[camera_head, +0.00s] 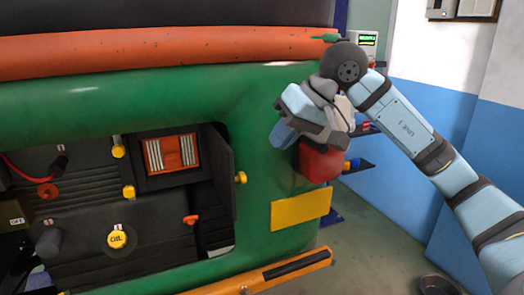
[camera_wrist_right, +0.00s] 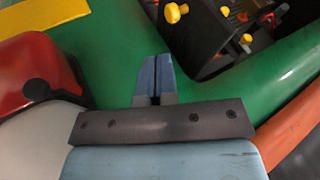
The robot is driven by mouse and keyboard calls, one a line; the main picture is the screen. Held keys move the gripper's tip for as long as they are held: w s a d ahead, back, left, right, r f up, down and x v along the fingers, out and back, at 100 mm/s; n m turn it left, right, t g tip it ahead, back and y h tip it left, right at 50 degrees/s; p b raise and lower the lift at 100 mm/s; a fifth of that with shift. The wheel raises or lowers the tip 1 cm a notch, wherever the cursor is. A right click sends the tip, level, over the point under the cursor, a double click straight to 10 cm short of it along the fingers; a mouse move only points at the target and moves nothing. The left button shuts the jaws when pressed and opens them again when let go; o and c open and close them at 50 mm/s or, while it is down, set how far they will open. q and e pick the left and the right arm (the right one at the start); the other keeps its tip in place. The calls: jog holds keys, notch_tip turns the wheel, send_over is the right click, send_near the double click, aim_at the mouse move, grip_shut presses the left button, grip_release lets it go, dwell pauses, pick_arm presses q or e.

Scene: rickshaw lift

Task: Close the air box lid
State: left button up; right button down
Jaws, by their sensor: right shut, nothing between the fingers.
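The air box (camera_head: 147,183) is a dark recess in the green rickshaw front, with a red-and-white ribbed filter (camera_head: 172,152) inside. Its dark lid (camera_head: 219,165) stands open, swung out on the right side of the box. A yellow knob (camera_head: 240,178) sits on the lid's outer face; it also shows at the top of the right wrist view (camera_wrist_right: 176,13). My right gripper (camera_head: 283,135) is to the right of the lid and above the knob, apart from both. Its blue fingers (camera_wrist_right: 157,76) are together and empty, over the green body. My left gripper is out of view.
A red lamp (camera_head: 320,161) is just below my right gripper. A yellow plate (camera_head: 300,209) and an orange bumper (camera_head: 270,273) lie lower down. A yellow oil cap (camera_head: 117,239) is left of the lid.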

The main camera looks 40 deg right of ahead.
aim_at(227, 167)
jog(key=x, duration=0.8)
jog(key=shift+a+f, duration=0.2)
jog(key=shift+f, duration=0.05)
jog(key=shift+w+a, duration=0.1)
jog(key=shift+w, duration=0.1)
